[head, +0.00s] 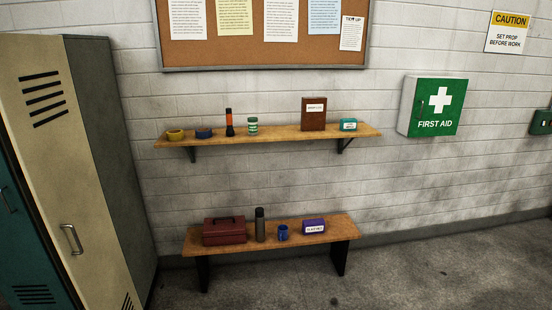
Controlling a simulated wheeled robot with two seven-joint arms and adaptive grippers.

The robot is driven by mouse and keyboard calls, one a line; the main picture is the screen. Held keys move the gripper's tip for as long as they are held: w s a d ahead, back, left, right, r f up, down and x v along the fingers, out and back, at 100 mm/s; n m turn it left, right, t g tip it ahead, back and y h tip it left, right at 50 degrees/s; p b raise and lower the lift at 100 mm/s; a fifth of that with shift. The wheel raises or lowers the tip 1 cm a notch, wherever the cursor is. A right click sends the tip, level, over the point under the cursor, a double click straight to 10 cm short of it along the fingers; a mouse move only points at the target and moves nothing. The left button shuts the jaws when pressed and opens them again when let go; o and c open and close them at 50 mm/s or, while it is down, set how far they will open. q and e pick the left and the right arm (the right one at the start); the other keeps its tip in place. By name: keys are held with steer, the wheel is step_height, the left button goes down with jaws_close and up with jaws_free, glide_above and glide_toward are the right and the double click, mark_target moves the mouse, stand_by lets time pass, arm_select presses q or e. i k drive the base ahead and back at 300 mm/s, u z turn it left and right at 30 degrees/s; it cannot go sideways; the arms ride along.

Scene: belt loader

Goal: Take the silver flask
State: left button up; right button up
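A grey, silver-looking flask (260,229) with a dark cap stands upright on the low wooden bench (338,232). It stands between a dark red toolbox (224,232) on its left and a small blue mug (283,233) on its right. Neither of my grippers shows in the head view, so their state is hidden.
A purple labelled box (314,227) sits on the bench's right part. A wall shelf (280,136) above holds tape rolls, a flashlight (229,122), tins and a brown book (314,114). Lockers (60,130) stand at the left. The floor (300,285) before the bench is clear.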

mark_target(260, 218)
steer(key=u, duration=0.25)
steer(key=i, duration=2)
steer(key=u, duration=0.3)
